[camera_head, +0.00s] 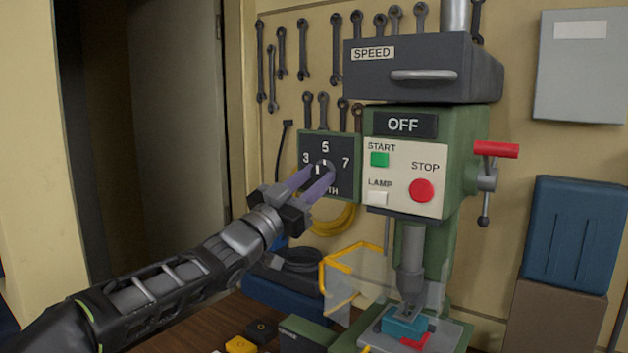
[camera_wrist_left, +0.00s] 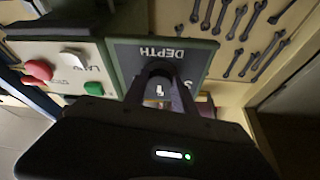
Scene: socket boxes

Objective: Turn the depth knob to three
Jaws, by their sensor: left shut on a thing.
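The depth panel (camera_head: 325,147) is a dark plate marked 3, 5 and 7 on the left side of the green drill press. Its round dark knob (camera_head: 323,164) sits at the middle, partly hidden by my fingers. White marks show at the knob, below the 5; I cannot tell its exact setting. My left gripper (camera_head: 320,175) has its two purple fingers shut on the knob, one on each side. The left wrist view shows the knob (camera_wrist_left: 160,71) upside down below the word DEPTH, between the fingers (camera_wrist_left: 164,92). My right gripper is not in view.
The panel with the START, STOP and LAMP buttons (camera_head: 403,178) is just right of the depth panel. A yellow-framed clear guard (camera_head: 355,268) and a vise with a blue block (camera_head: 405,325) are below. Wrenches (camera_head: 304,50) hang on the wall behind.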

